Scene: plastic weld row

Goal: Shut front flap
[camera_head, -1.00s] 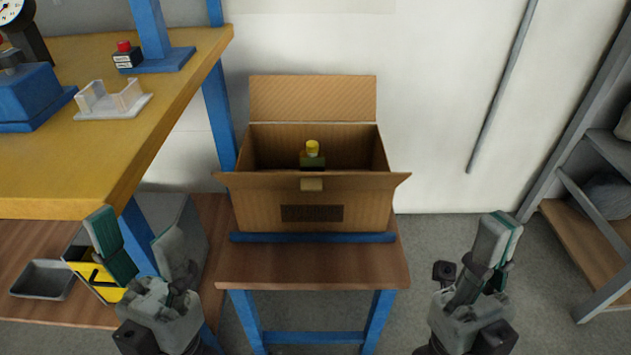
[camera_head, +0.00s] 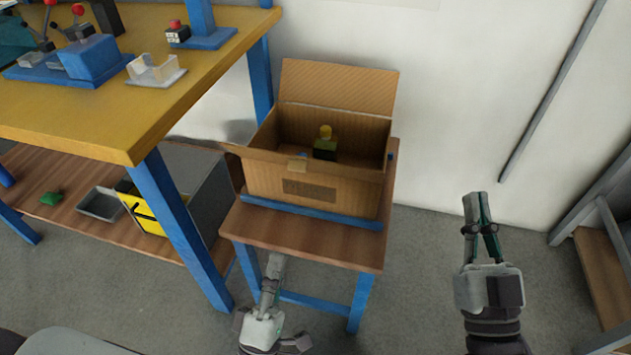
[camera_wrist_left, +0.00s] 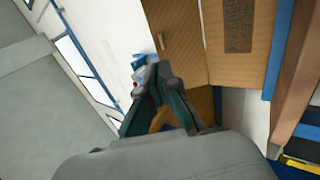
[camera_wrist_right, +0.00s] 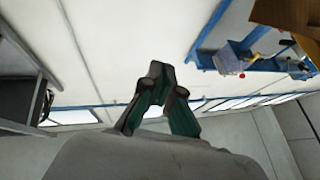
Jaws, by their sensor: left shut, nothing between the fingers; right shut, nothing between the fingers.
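The cardboard box (camera_head: 310,192) stands on a small brown table (camera_head: 300,244) with its top open. Its front flap (camera_head: 340,172) is a narrow strip along the front rim with a small tab; it tilts outward, not over the opening. The back flap (camera_head: 340,87) stands up. My left gripper (camera_head: 274,262) is shut and empty, low in front of the table. The left wrist view shows its fingers (camera_wrist_left: 155,72) with the flap (camera_wrist_left: 178,40) beyond them; whether they touch is unclear. My right gripper (camera_head: 475,200) is shut and empty, right of the table, apart from the box.
A yellow workbench (camera_head: 110,120) with blue fixtures stands left of the box. A shelf below it holds a grey tray (camera_head: 98,203) and a yellow bin (camera_head: 150,212). A metal rack (camera_head: 590,215) is at the far right. The floor between table and rack is clear.

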